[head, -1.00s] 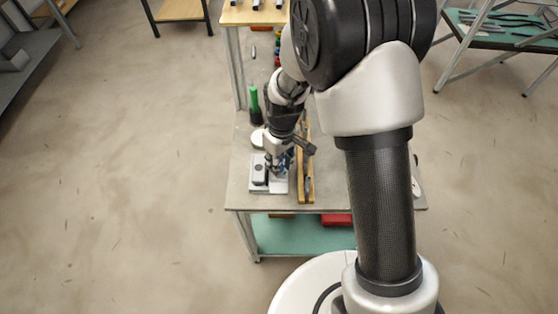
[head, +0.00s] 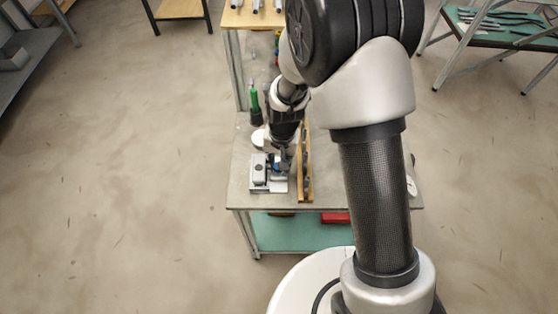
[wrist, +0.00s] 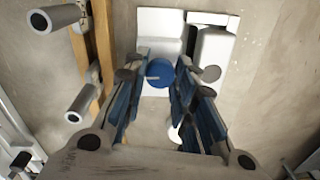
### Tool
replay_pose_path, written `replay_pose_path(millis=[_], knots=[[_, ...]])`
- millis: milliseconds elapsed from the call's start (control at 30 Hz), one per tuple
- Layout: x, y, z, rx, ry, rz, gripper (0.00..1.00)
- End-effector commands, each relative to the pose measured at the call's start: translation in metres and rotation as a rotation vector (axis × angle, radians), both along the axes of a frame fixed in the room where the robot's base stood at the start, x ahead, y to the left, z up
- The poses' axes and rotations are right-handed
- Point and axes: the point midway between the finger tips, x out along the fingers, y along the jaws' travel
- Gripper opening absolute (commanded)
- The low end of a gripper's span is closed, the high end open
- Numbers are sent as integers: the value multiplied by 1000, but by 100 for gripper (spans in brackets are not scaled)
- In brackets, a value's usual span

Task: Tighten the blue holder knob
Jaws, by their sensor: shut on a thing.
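The blue holder knob (wrist: 157,72) is a round blue disc with a pale line on its face, in the upper middle of the wrist view. It sits at the white holder plate (wrist: 152,22). In the head view the knob is a small blue patch (head: 277,168) below my gripper. My gripper (wrist: 159,76) is shut on the knob, with one blue-padded finger at each side. The holder (head: 259,181) lies near the front of the grey bench. The knob's underside is hidden.
A wooden rail (head: 305,175) with metal tubes (wrist: 80,102) stands close beside my gripper. A green-topped tool (head: 254,98) stands farther back. The bench (head: 240,197) is bare around the holder's left. Red things lie on the lower shelf.

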Motion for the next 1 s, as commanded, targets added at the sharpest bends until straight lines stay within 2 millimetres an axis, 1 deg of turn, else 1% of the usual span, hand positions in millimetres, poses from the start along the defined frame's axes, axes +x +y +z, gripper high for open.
replay_pose_path(millis=[200, 400, 967, 1000], knots=[[-2, 0, 0, -1, 5, -127, 1], [-2, 0, 0, -1, 4, -193, 1], [-2, 0, -1, -1, 4, -221, 1], [-2, 0, -1, -1, 4, -221, 26]])
